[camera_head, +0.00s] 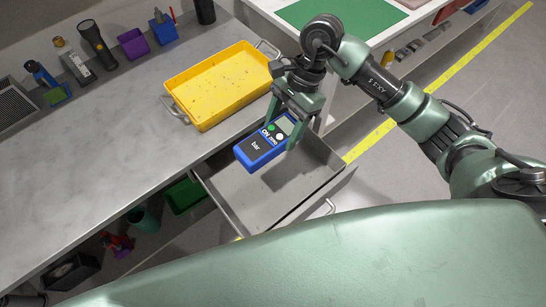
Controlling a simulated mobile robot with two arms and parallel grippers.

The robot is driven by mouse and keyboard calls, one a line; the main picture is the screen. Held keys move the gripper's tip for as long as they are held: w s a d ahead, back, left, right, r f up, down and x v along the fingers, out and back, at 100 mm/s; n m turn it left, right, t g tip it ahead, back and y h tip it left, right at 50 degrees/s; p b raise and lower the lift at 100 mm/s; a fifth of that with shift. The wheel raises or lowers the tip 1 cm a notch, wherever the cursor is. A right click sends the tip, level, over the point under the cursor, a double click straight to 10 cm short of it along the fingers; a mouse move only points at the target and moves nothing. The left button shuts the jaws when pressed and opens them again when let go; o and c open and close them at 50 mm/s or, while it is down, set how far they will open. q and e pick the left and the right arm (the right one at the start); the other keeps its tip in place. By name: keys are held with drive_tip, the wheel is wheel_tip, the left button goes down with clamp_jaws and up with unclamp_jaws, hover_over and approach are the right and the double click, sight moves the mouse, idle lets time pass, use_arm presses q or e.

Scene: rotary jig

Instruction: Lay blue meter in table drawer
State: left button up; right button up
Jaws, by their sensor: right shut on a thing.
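The blue meter (262,147), with a small display and the word "bar" on its dark face, is held by my right gripper (287,118). The gripper is shut on the meter's upper right end. The meter appears above the far left part of the open table drawer (322,178), and its exact height cannot be told. The grey drawer is pulled out from under the metal table, and its visible floor looks empty. Its near corner is hidden by my own green body. My left gripper is not in view.
A yellow tray (213,88) with metal handles stands on the metal table (95,150) near the drawer. A green bin (186,194) sits below the tabletop.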

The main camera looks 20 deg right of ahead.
wheel_tip(320, 180, down, 14)
drive_tip(key=shift+a+r+p, duration=0.1)
drive_tip(key=shift+r+p, duration=0.05)
drive_tip(key=shift+p, duration=0.95)
wheel_tip(320, 180, down, 4)
drive_tip(key=shift+r, duration=0.1)
drive_tip(key=shift+f, duration=0.35)
drive_tip(key=shift+f, duration=0.1)
drive_tip(key=o, duration=1.5)
drive_tip(key=shift+o, duration=0.2)
